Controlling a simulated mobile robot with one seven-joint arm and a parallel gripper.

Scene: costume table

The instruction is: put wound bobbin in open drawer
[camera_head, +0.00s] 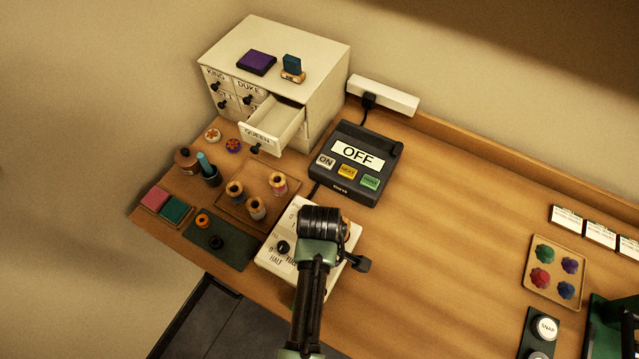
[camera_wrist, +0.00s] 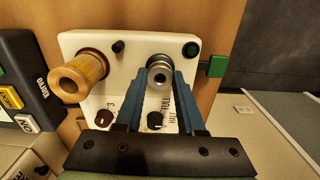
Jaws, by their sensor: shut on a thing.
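The bobbin (camera_wrist: 160,74) is a small silvery round piece, seen end-on in the wrist view. My gripper (camera_wrist: 161,82) is shut on it, with a blue finger on each side. The bobbin is over the white winder's top plate (camera_wrist: 119,72); I cannot tell whether it is still on a spindle. My gripper (camera_head: 324,224) hides it in the head view. The open drawer (camera_head: 274,126), labelled QUEEN, sticks out from the cream cabinet (camera_head: 325,72) at the upper left. Its visible interior looks empty.
A wooden spool (camera_wrist: 80,75) stands on the winder beside my gripper. A dark OFF box (camera_head: 357,160) stands between winder and cabinet. A tray (camera_head: 231,208) of spools lies left of the winder. Bottles and buttons sit near the drawer. The middle table is clear.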

